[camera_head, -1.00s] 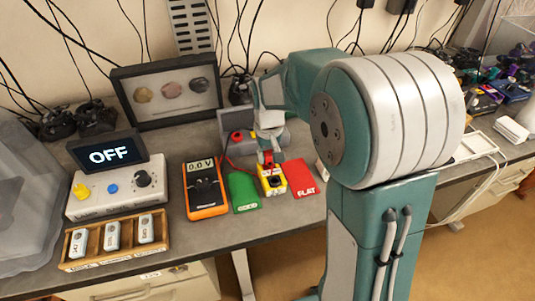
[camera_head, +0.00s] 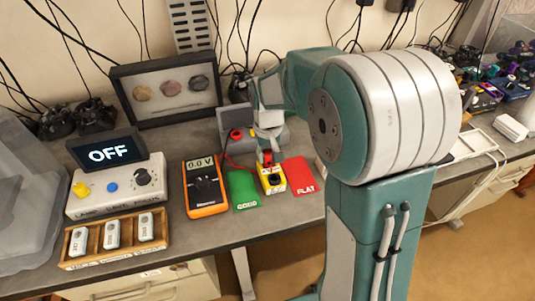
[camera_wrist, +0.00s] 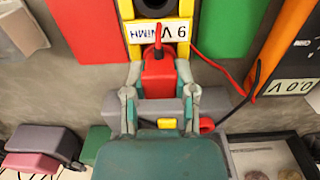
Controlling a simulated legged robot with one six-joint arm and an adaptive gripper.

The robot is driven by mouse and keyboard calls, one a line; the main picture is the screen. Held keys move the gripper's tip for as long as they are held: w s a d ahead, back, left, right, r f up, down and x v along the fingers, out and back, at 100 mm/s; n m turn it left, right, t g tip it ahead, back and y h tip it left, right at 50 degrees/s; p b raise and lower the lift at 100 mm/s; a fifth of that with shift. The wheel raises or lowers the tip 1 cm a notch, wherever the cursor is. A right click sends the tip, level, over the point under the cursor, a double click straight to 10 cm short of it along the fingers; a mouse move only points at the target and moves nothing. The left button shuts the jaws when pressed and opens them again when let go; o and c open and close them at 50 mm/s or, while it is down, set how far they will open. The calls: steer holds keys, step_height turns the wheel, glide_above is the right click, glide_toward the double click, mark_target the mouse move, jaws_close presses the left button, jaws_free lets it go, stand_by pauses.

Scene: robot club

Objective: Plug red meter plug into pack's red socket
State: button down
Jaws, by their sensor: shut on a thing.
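My gripper (camera_wrist: 159,84) is shut on the red meter plug (camera_wrist: 159,70), with one finger on each side of it. The yellow pack (camera_head: 272,180) stands on the bench between the green and red mats. The plug is at the label end of the pack. The pack's red socket is hidden, so I cannot tell whether the plug is seated. The orange meter (camera_head: 205,188) reads 0.0 V; a red lead runs near it.
A green "GOOD" mat (camera_head: 241,190) lies left of the pack, a red "FLAT" mat (camera_head: 303,176) right. A grey block (camera_head: 232,120) stands behind. A box with an "OFF" screen (camera_head: 108,153) and a wooden tray (camera_head: 113,257) are left. The bench's front edge is close.

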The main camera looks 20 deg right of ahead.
steer(key=shift+f, duration=0.25)
stand_by(0.5)
steer(key=shift+c, duration=1.8)
jaws_free()
steer(key=shift+r, duration=0.1)
step_height(320, 180, up, 12)
steer(key=s+r+t, duration=0.1)
steer(key=s+t, duration=0.4)
steer(key=s, duration=1.6)
steer(key=shift+r+t, duration=0.2)
steer(key=shift+t, duration=0.1)
